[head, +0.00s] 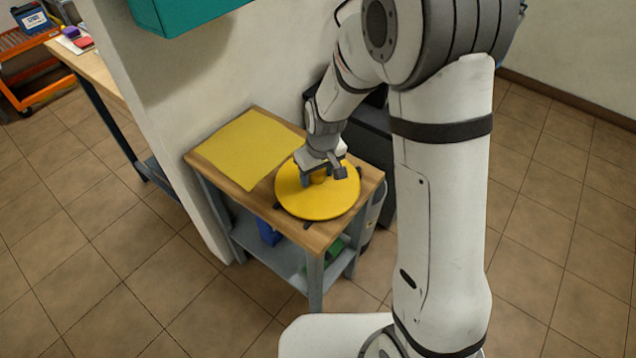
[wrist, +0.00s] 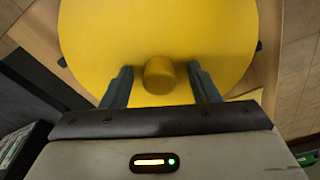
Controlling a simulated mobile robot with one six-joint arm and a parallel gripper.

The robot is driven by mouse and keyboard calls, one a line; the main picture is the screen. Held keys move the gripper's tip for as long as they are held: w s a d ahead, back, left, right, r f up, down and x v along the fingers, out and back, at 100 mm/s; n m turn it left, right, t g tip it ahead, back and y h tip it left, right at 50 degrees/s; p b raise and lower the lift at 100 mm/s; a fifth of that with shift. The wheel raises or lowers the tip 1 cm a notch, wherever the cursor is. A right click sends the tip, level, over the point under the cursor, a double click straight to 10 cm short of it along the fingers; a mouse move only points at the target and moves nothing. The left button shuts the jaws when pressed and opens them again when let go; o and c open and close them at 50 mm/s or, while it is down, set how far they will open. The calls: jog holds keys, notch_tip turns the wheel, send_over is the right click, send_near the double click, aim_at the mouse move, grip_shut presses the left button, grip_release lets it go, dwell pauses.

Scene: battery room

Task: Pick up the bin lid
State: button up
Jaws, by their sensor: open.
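The bin lid (head: 333,206) is a round yellow disc with a short yellow knob in its middle. It lies on the right part of a small wooden-topped table (head: 313,241). It also fills the top of the wrist view (wrist: 205,35), where its knob (wrist: 158,75) shows. My gripper (head: 321,180) is over the lid from above. In the wrist view my gripper (wrist: 160,85) is open, with one finger on each side of the knob and a gap on both sides. Part of the lid is hidden behind the gripper in the head view.
A yellow mat (head: 245,148) lies on the table left of the lid. The lower shelf (head: 275,254) holds a blue thing and a green thing. A dark grey box (head: 371,150) stands behind the table. A teal cabinet (head: 185,12) hangs on the wall above.

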jog(key=c, duration=1.1)
